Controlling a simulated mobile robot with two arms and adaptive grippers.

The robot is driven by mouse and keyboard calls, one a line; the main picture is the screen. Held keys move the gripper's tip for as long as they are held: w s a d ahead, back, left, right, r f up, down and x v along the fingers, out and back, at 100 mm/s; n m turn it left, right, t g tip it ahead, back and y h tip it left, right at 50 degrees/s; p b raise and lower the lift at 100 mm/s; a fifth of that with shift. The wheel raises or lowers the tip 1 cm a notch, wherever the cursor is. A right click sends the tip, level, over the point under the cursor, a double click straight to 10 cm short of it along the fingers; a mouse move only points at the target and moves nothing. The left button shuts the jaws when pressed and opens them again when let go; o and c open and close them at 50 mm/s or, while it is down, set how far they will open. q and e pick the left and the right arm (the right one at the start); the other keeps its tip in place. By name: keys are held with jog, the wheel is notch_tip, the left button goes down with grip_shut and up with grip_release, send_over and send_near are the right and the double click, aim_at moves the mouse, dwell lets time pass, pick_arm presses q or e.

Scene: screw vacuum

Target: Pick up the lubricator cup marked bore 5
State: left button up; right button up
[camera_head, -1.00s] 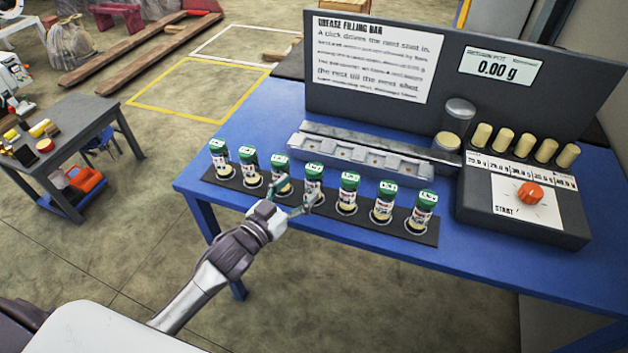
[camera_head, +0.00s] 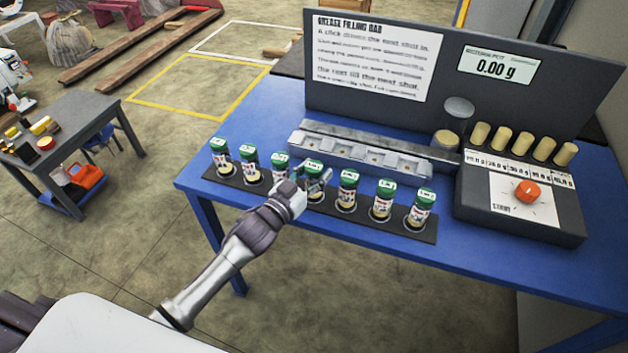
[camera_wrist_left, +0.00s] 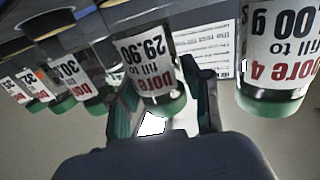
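Several white-labelled lubricator cups with green caps stand in a row in a black rack (camera_head: 385,226). My left gripper (camera_head: 315,180) is open at the fourth cup from the left (camera_head: 314,168), partly covering it. In the left wrist view, upside down, this cup (camera_wrist_left: 150,68) reads "fill to 29.90", its bore number not clearly legible. It appears by the open fingers of my left gripper (camera_wrist_left: 168,88); I cannot tell whether they touch it. The cup (camera_wrist_left: 272,55) at the right there reads "Bore 4". I cannot make out a "bore 5" label. My right gripper is not in view.
The rack lies along the front edge of the blue table (camera_head: 250,125). Behind it is a grey metal block with slots (camera_head: 365,155). At the right stands a machine with an orange knob (camera_head: 528,191) and a 0.00 g display (camera_head: 495,67). Neighbouring cups stand close on both sides.

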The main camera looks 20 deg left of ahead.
pick_arm(q)
jog(key=c, duration=0.7)
jog(key=shift+o, duration=0.2)
jog(key=shift+r, duration=0.1)
